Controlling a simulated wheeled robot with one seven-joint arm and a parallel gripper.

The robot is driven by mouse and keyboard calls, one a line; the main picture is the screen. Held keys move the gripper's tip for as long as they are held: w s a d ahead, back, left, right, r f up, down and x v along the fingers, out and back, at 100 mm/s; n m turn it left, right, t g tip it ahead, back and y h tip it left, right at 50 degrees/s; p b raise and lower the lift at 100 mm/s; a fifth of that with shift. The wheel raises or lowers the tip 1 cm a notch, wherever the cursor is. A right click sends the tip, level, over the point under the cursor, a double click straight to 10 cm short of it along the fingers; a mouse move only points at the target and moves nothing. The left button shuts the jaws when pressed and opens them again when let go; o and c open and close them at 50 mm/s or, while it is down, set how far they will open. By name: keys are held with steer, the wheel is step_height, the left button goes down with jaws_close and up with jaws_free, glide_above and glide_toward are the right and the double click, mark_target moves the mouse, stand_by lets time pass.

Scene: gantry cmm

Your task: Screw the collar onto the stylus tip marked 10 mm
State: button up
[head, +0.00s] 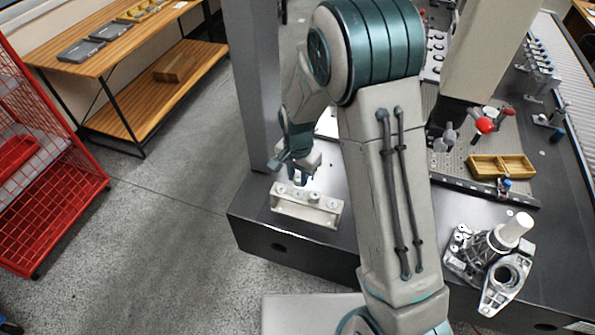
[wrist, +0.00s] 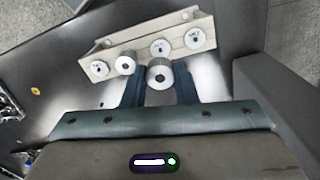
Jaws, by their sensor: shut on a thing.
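My gripper (wrist: 159,86) is shut on the collar (wrist: 160,75), a short pale metal ring with a dark hole, held between the dark fingertips. A beige rack (wrist: 148,58) carries several stylus tips in a row, seen as round pale discs with dark centres. One of them (wrist: 126,64) stands taller than its neighbours. The collar appears just in front of the row, apart from the tips as far as I can tell. In the head view my gripper (head: 298,176) is above the back edge of the rack (head: 305,214). The markings are too small to read.
The rack stands near the left end of the dark granite table (head: 245,213), beside a grey upright column (head: 258,80). A metal casting (head: 490,262) and a wooden divided tray (head: 500,166) lie farther right. The granite left of the rack is clear.

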mark_target(298, 195)
steer(key=shift+f+b, duration=1.55)
steer(key=shift+f, duration=0.9)
steer(key=shift+f+b, duration=0.3)
steer(key=shift+b, duration=0.2)
stand_by(0.4)
steer(key=m, duration=0.5)
steer(key=shift+s+p, duration=0.1)
steer(key=shift+p, duration=0.25)
steer(key=m+p, duration=0.1)
steer(key=m, duration=0.2)
steer(key=shift+m+p, duration=0.3)
steer(key=shift+p, duration=0.1)
steer(key=shift+f+m, duration=0.15)
steer(key=shift+m, duration=0.75)
steer(key=shift+p, duration=0.3)
